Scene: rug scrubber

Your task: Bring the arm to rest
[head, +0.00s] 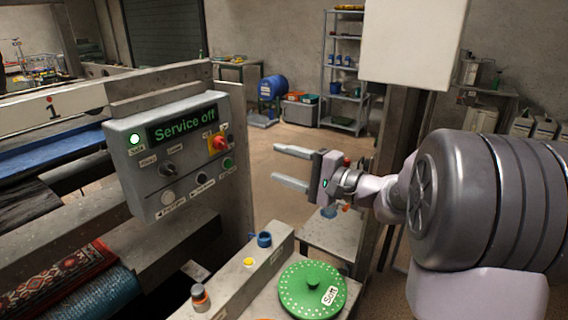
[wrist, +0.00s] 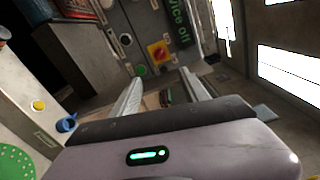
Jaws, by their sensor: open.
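My gripper (head: 292,166) is open and empty in the head view, its two fingers pointing left toward the control box (head: 180,150). It hangs in free air to the right of the box, apart from it. My arm comes in from the right side. In the wrist view the two fingers (wrist: 163,92) are spread with nothing between them, and the control box (wrist: 150,30) shows beyond them, rotated. The box's display (head: 182,123) reads "Service off". A green lamp (head: 134,139) on the box is lit.
Below my gripper are a blue ring-shaped part (head: 264,239), a yellow button (head: 248,262) and a green perforated disc (head: 313,289) labelled "Soft". An orange-and-grey knob (head: 200,297) stands at the front. A grey post (head: 388,200) rises close behind my wrist. Open floor (head: 290,145) lies beyond.

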